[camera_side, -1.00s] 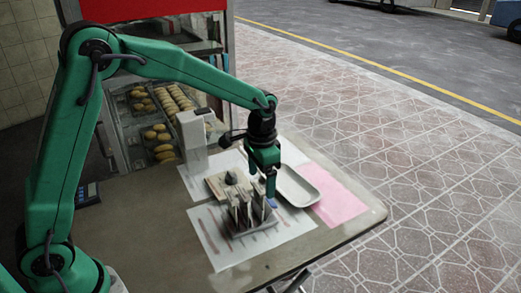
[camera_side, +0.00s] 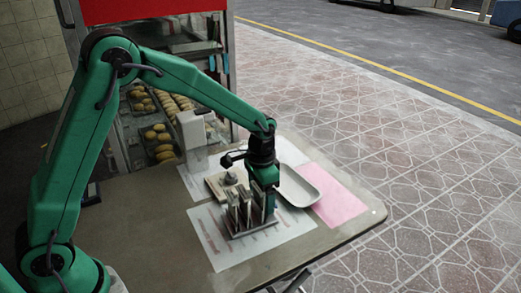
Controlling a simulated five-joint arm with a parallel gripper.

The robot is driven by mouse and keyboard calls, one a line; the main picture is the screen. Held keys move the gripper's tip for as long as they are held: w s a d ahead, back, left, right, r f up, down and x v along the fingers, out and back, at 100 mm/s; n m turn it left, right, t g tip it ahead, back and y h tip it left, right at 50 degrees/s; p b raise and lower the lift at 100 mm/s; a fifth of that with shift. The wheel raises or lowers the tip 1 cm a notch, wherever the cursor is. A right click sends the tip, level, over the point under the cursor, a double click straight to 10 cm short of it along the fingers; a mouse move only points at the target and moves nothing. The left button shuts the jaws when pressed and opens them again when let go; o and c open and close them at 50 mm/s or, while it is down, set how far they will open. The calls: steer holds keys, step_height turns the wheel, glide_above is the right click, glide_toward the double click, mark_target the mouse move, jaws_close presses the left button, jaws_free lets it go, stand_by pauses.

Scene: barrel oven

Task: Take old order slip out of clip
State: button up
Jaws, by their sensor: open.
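My gripper (camera_side: 265,208) points down at the right side of a small rack (camera_side: 240,228) with several upright slats or slips. It is open, and its fingers overlap the rack in this view; whether they touch anything is not clear. A light wooden block with a dark knob-like piece (camera_side: 230,178) lies just behind the rack. The order slip and the clip are too small to tell apart from the upright pieces, and my gripper hides part of the rack.
The rack stands on a white printed sheet (camera_side: 212,243). A pale metal tray (camera_side: 303,190) and a pink sheet (camera_side: 338,200) lie to the right. A white box (camera_side: 192,140) stands behind. A glass case with bread rolls (camera_side: 160,135) is at the back left. The table front is bare.

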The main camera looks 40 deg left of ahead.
steer(key=shift+c, duration=0.2)
steer(key=c, duration=1)
steer(key=shift+r, duration=0.1)
steer(key=shift+r, duration=0.85)
step_height(320, 180, up, 2)
steer(key=shift+r, duration=0.25)
steer(key=s+d+r, duration=0.6)
steer(key=s+d, duration=0.1)
steer(key=d, duration=0.2)
steer(key=shift+s+r, duration=0.3)
